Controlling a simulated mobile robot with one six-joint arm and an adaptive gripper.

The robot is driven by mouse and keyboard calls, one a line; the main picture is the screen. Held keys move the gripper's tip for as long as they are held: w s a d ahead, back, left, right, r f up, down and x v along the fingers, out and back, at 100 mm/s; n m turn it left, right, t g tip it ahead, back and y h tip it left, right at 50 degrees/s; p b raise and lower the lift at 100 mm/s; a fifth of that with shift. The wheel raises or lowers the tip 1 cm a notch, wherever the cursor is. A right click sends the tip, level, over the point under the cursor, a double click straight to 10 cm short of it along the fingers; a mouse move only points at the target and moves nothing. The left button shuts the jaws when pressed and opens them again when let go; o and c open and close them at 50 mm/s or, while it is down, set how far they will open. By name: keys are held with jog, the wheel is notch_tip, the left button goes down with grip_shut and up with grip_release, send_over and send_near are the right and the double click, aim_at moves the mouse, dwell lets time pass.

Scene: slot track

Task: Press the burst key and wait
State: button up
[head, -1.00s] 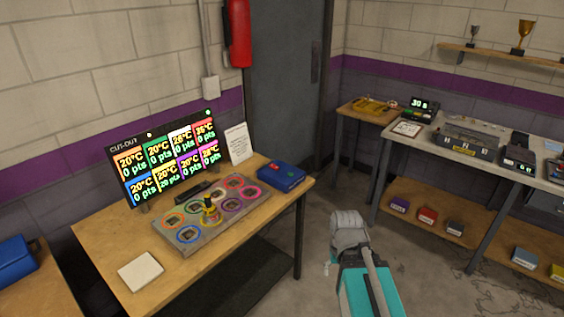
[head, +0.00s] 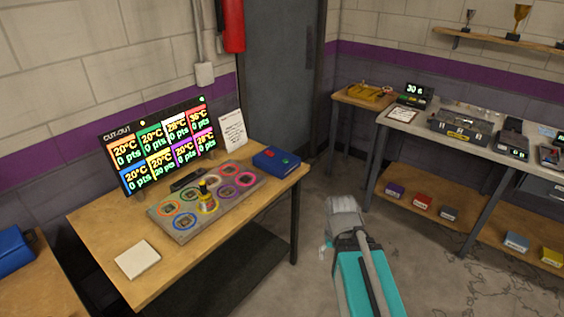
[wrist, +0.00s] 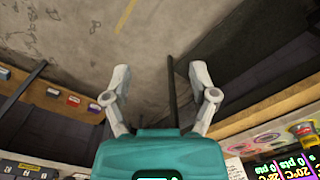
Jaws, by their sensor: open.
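No key marked as burst can be read in these views. A blue box (head: 277,160) with small red and green marks on top lies at the right end of the wooden table (head: 105,222). A grey board (head: 186,236) with coloured rings lies on that table, and a yellow-banded bottle-like object (head: 206,198) stands upright on it. A lit scoreboard (head: 165,147) headed CUT-OUT stands behind, showing temperatures and points. My gripper (wrist: 158,68) is open and empty over the floor, to the right of the table and apart from it.
A long workbench (head: 450,131) at the right carries a grey device (head: 459,124) and small displays; coloured boxes sit on its lower shelf (head: 435,203). A white pad (head: 137,260) lies at the table's front left. The floor between table and bench is clear.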

dwell(0.4)
grip_shut()
dwell(1.4)
